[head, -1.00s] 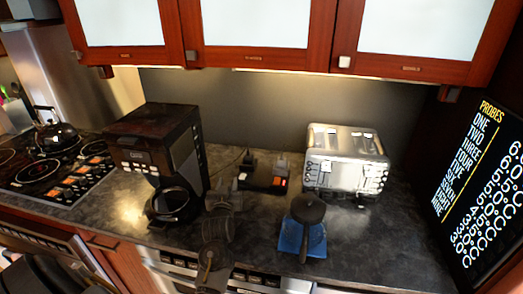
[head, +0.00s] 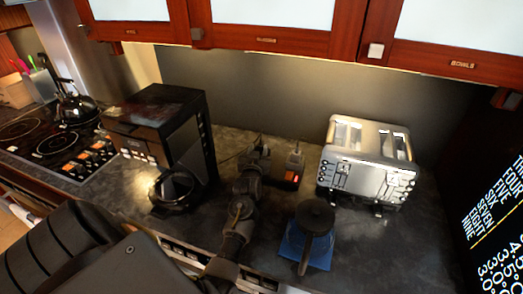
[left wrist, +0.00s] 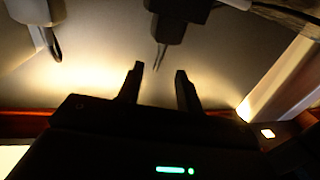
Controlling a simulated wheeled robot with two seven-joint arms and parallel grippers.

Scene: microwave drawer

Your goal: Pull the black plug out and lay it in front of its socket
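The black plug (left wrist: 180,20) shows at the top of the left wrist view, with a thin pin-like tip pointing down in that picture. In the head view it stands near the back of the counter, at the end of my left gripper (head: 254,164), which partly hides it. In the left wrist view my left gripper (left wrist: 160,85) is open. Its two fingers are apart with nothing between them, and the plug lies just beyond their tips. The dark socket strip (head: 286,182) has an orange-red switch and is partly hidden by my gripper. My right gripper is not in view.
A grey plug (head: 295,157) stands right of the black one; it also shows in the left wrist view (left wrist: 40,18). A coffee maker (head: 165,140) stands left, a toaster (head: 365,165) right. A dark pan-like object (head: 315,217) on a blue base (head: 300,245) is in front.

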